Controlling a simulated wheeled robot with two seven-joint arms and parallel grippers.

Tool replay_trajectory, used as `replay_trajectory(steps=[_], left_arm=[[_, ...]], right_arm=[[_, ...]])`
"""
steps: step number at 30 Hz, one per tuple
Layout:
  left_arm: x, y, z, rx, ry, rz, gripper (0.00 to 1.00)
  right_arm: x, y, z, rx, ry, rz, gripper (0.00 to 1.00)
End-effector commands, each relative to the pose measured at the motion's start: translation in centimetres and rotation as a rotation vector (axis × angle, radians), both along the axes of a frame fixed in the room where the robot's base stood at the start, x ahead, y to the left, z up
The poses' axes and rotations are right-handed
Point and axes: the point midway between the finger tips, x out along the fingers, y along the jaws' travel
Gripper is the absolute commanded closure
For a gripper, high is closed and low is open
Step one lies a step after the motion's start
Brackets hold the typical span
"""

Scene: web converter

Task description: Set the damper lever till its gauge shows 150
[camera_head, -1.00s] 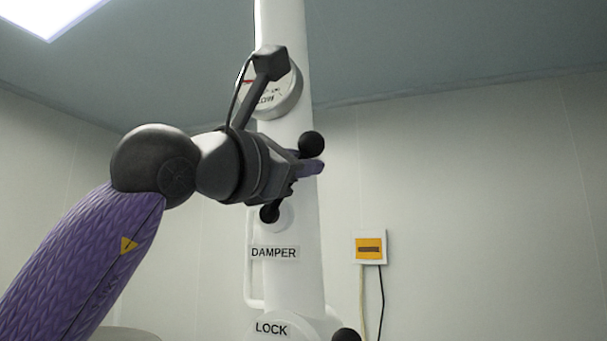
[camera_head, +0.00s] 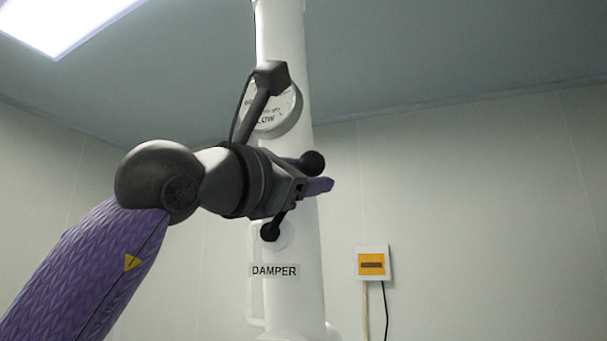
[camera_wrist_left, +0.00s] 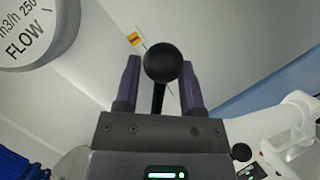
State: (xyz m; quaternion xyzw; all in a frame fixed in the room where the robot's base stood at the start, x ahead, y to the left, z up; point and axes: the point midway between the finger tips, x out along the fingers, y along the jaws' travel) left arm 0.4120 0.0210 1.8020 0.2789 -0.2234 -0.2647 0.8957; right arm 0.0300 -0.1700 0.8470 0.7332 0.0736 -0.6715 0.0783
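The damper lever has a black ball knob (camera_head: 312,162) and a thin dark rod. A second black ball (camera_head: 270,232) shows below my gripper, above the DAMPER label (camera_head: 274,271). My left gripper (camera_head: 318,186) is at the lever. In the left wrist view, its two purple fingers (camera_wrist_left: 160,85) stand apart on either side of the rod, with the lever knob (camera_wrist_left: 163,62) between their tips. The round flow gauge (camera_head: 283,112) is above, partly covered by my wrist; its needle is hidden. Its edge shows in the wrist view (camera_wrist_left: 35,30). My right gripper is out of view.
The white vertical pipe (camera_head: 300,300) carries the lever and gauge. A white box with a yellow front (camera_head: 372,263) and cables is on the wall to the right. The space right of the pipe is clear.

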Motion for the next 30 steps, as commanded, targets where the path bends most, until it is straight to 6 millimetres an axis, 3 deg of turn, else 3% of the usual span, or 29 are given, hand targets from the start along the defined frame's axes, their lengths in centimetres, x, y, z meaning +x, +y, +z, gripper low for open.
replay_trajectory(steps=[5, 12, 18, 30], left_arm=[[-0.4, 0.4, -0.5, 0.0, 0.001, 0.002, 0.49], [-4.8, 4.0, -2.3, -0.001, -0.002, 0.002, 0.49], [-7.1, 5.8, -2.7, -0.001, 0.001, 0.0, 0.49], [-7.4, 6.0, -2.6, -0.001, 0.002, 0.0, 0.49]], right_arm=[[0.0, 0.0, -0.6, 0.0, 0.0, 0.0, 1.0], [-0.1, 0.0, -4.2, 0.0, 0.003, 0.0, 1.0], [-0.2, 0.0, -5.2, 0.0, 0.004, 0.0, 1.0], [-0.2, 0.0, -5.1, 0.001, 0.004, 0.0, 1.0]])
